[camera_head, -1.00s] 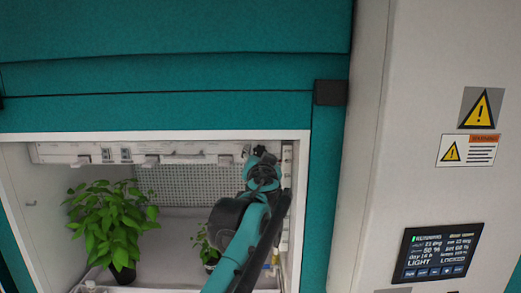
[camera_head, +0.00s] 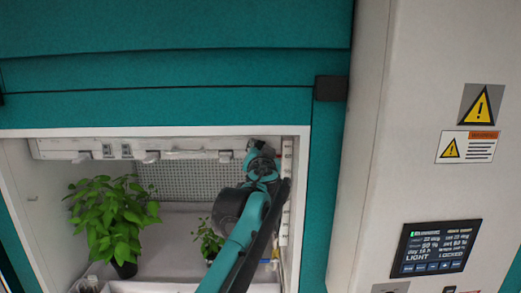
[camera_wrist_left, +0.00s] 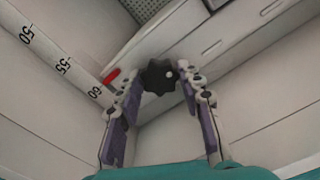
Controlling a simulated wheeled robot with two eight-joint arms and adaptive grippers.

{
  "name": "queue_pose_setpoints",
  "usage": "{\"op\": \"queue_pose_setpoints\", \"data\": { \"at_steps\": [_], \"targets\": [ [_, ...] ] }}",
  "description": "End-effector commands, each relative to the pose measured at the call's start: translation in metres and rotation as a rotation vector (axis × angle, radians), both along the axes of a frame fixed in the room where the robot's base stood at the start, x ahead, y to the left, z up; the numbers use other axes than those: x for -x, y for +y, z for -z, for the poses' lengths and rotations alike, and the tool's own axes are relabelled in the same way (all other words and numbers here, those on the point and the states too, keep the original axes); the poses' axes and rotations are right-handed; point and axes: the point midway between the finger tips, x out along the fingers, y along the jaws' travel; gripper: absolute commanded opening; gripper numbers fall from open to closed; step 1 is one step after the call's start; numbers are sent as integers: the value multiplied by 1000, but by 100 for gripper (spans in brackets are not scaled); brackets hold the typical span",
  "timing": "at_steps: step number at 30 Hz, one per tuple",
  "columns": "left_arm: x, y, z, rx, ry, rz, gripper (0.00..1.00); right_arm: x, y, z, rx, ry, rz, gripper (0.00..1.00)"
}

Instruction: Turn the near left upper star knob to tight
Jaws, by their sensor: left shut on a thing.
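The black star knob (camera_wrist_left: 156,76) with a small white dot shows in the left wrist view, on the pale rail in the chamber's upper corner. The two fingers of my left gripper (camera_wrist_left: 163,82) are on either side of the knob and shut on it. In the head view my left gripper (camera_head: 257,146) is up at the chamber's top right corner, and the knob is hidden there by the gripper and arm. A red mark (camera_wrist_left: 112,76) is just left of the knob. My right gripper is not in view.
A large leafy plant (camera_head: 110,215) stands at the chamber's left and a small plant (camera_head: 208,239) stands beside my arm. A white scale strip (camera_wrist_left: 62,67) runs near the knob. The control panel (camera_head: 436,248) is on the right cabinet.

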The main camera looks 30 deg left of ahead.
Motion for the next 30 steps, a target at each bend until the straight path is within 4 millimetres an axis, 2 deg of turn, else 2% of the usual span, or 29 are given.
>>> {"op": "queue_pose_setpoints", "data": {
  "at_steps": [11, 30],
  "targets": [
    [0, 0, 0, -188, 115, 0, 8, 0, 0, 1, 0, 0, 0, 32],
    [-1, -1, 1, -705, 432, 0, 8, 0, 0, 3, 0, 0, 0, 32]
  ]
}}
